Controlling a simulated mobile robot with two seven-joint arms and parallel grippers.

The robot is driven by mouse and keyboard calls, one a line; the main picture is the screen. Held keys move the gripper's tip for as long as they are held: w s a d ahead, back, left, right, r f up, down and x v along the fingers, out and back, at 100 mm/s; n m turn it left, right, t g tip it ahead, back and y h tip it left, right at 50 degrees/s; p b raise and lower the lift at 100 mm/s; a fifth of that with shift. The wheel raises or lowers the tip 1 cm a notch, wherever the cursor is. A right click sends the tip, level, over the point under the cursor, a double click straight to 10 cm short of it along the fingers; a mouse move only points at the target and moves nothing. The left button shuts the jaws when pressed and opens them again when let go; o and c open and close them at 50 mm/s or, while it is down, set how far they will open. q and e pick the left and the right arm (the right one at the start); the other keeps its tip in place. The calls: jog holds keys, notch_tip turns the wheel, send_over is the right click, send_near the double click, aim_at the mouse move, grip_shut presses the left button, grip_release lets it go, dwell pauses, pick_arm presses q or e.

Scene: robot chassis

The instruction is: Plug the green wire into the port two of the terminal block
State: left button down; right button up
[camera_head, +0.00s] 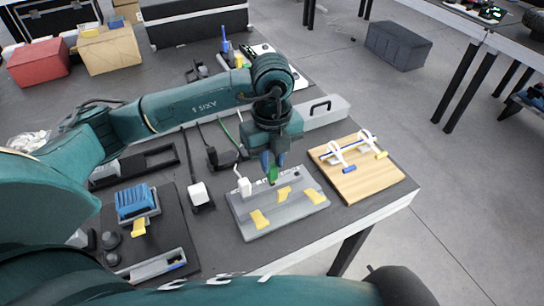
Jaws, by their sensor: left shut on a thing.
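A low grey block (285,221), which looks like the terminal block, lies on the dark table right of centre. A white plug (244,187) stands upright at its back left, and yellow pieces lie across its top. My left gripper (272,171) points down over the back edge of this block, shut on the green plug end of the green wire (274,177). The green wire's cord (229,134) shows behind the gripper. I cannot tell whether the green plug touches the block. The port numbers are too small to read. My right gripper is not in view.
A wooden board (372,186) with white hooks and a blue rod is to the right. A white plug on a black holder (199,196) and a blue device (137,203) are to the left. A grey case (325,113) is behind. The table's front edge is close.

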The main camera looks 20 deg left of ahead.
aim_at(272, 165)
pick_arm(q)
jog(key=shift+f+b, duration=0.65)
jog(key=shift+f, duration=0.25)
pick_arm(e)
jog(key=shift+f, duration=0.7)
pick_arm(q)
jog(key=c, duration=1.2)
grip_release()
jog(key=shift+c, duration=0.2)
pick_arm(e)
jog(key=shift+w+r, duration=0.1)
pick_arm(q)
notch_tip(272, 165, up, 13)
jog(key=shift+p, duration=0.3)
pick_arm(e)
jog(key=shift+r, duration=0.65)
pick_arm(q)
jog(key=shift+r, duration=0.1)
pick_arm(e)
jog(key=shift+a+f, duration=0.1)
